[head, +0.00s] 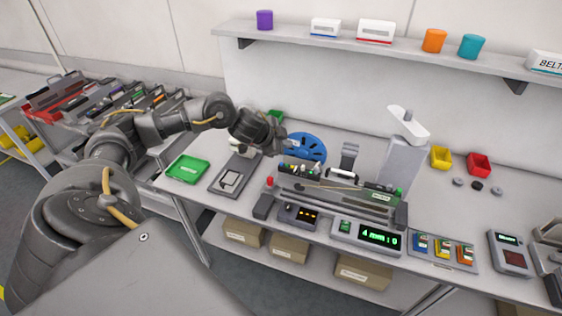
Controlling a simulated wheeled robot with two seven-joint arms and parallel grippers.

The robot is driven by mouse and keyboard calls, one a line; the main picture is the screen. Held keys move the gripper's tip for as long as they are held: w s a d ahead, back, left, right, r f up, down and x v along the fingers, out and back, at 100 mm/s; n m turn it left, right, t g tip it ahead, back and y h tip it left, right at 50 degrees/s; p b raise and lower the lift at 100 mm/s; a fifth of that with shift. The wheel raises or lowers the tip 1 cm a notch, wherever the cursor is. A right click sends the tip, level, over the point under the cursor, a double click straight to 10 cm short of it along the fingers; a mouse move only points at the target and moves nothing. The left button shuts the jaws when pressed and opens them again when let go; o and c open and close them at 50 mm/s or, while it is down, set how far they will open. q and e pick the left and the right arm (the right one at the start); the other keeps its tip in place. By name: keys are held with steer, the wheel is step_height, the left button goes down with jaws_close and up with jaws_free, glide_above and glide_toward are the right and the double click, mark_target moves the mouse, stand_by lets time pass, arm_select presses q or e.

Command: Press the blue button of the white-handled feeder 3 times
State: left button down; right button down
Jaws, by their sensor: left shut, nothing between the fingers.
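A feeder (330,192) lies in a long grey holder on the bench, with a blue reel (305,147) behind its left end. A white handle (342,174) shows at its back edge. Small coloured spots sit along its left part; I cannot tell which is the blue button. My left gripper (283,141) is shut and empty, just left of the blue reel and above the bench, apart from the feeder's top as far as I can tell. My right gripper is not in view.
A box with a green display (380,237) and a small dark box (299,215) stand in front of the holder. A green tray (187,169) lies left. A grey post (402,160) rises behind right. A trolley of other feeders (120,100) is far left. A shelf (380,43) hangs above.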

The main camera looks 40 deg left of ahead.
arm_select(q)
steer(key=a+r, duration=0.1)
steer(key=a, duration=0.1)
steer(key=shift+a+r, duration=0.3)
steer(key=shift+r, duration=0.05)
steer(key=b, duration=0.8)
glide_above(279, 166)
step_height(279, 166, down, 7)
steer(key=shift+f, duration=0.15)
steer(key=shift+f+b, duration=0.3)
steer(key=shift+f, duration=0.45)
stand_by(0.5)
